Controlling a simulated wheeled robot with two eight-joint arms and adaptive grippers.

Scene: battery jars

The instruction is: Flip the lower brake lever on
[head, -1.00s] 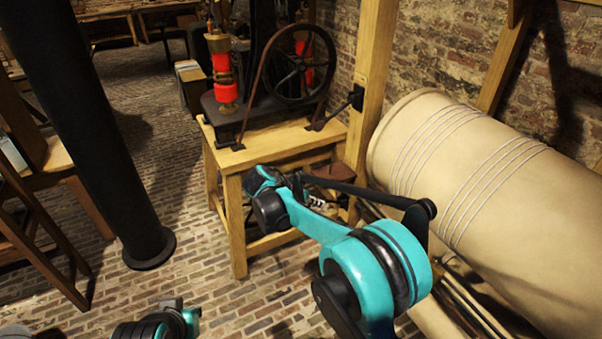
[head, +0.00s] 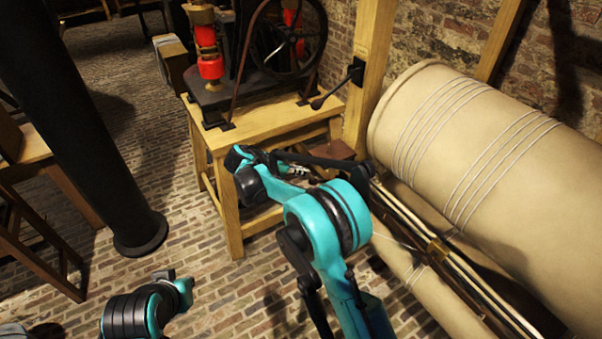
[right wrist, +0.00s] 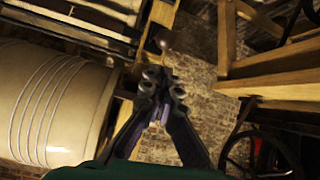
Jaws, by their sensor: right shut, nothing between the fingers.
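A black lever (head: 335,88) with a round knob is mounted on the wooden post and slants down to the left; I cannot tell whether it is the lower brake lever. In the right wrist view, a dark round knob (right wrist: 163,42) shows just beyond the fingertips of my right gripper (right wrist: 163,84); I cannot tell whether they touch. The right gripper is shut and empty. In the head view its fingers are hard to make out against my dark arm parts. Only part of my left arm shows at the lower left; its gripper is out of view.
A large pale drum (head: 460,150) lies at the right. A wooden table (head: 270,125) carries a machine with a black wheel (head: 285,40). A black column (head: 85,130) stands at the left. The brick floor (head: 200,250) between column and table is clear.

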